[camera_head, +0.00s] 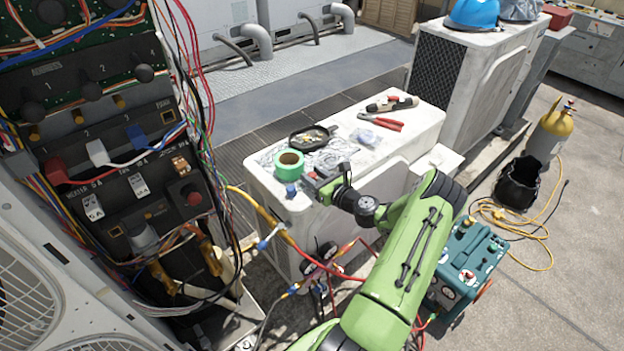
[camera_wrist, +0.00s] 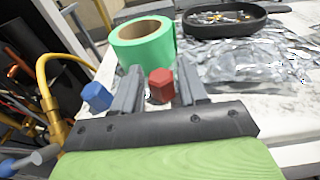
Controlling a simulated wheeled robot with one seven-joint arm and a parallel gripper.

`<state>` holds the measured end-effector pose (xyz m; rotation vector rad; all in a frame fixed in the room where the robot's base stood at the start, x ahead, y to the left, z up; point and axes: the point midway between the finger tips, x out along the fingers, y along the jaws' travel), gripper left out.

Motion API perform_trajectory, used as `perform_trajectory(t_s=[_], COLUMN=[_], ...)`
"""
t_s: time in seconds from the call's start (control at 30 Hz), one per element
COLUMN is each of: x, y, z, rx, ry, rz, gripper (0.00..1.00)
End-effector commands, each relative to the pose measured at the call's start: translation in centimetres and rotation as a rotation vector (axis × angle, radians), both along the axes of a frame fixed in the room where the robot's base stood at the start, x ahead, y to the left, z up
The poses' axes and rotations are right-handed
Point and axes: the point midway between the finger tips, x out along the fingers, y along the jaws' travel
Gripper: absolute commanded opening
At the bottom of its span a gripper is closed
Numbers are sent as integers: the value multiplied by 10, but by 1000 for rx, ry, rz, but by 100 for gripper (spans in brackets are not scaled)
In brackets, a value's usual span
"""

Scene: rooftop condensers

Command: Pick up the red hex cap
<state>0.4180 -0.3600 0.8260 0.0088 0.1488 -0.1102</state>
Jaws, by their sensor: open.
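The red hex cap (camera_wrist: 161,86) stands on the white, worn top of a condenser unit (camera_head: 420,128). In the wrist view it shows between the two grey fingers of my gripper (camera_wrist: 159,72). The fingers are apart, with a gap visible on the cap's sides; its lower part is close to the gripper body. In the head view my gripper (camera_head: 322,184) is low over the unit's near left end, and the cap is small and hard to make out. A blue hex cap (camera_wrist: 96,97) stands just left of the left finger, also seen in the head view (camera_head: 291,190).
A green tape roll (camera_wrist: 146,43) stands right behind the fingers. Behind and right are a black pan of small parts (camera_wrist: 225,20) and crumpled clear plastic (camera_wrist: 255,62). Red pliers (camera_head: 380,122) lie farther back. Yellow hose (camera_wrist: 50,95) and an open wired panel (camera_head: 110,130) are left.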

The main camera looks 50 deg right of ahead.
Motion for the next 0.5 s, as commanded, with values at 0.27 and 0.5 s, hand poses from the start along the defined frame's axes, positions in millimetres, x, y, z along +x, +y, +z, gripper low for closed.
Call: perform_trajectory(t_s=[0.27, 0.5], x=[11, 11], y=[-2, -2], z=[-2, -2], rx=[0, 0], ry=[1, 1], rz=[-1, -1], gripper=[42, 10])
